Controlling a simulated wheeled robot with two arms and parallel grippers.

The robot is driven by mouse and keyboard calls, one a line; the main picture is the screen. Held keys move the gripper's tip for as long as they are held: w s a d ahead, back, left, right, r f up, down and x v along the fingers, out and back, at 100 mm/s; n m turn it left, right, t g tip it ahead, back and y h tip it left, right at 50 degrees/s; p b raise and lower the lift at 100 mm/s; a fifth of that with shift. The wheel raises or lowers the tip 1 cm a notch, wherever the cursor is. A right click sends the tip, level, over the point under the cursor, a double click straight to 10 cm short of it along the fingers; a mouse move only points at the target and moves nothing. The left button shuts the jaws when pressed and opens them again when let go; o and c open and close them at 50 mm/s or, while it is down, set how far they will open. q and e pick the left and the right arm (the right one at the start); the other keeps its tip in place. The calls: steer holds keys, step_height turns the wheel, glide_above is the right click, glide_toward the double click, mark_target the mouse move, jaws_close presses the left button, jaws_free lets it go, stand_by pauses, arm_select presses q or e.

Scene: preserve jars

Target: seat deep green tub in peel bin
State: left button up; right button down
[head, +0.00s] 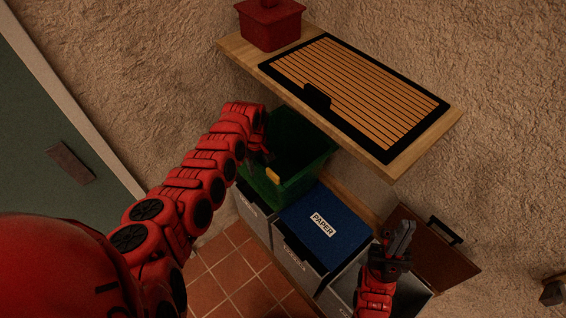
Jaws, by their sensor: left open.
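The deep green tub (297,172) is open-topped and stands at or above the left grey bin (254,214), under the wooden shelf. I cannot tell whether it sits in that bin, and its far part is hidden by the shelf. My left gripper (267,156) is open at the tub's left rim, partly hidden by my arm; contact is unclear. No readable label marks the peel bin. My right gripper (401,236) is over the right bin (343,290), away from the tub, and its jaw gap is unclear.
A blue lid marked PAPER (325,222) covers the middle bin. A brown lid (440,250) stands raised behind the right bin. The wooden shelf (232,45) overhangs the bins, carrying a red pot (270,25) and a slatted black-framed board (350,90). Tiled floor (232,272) is clear in front.

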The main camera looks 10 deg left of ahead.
arm_select(q)
jaws_close()
steer(key=shift+s, duration=0.1)
stand_by(1.2)
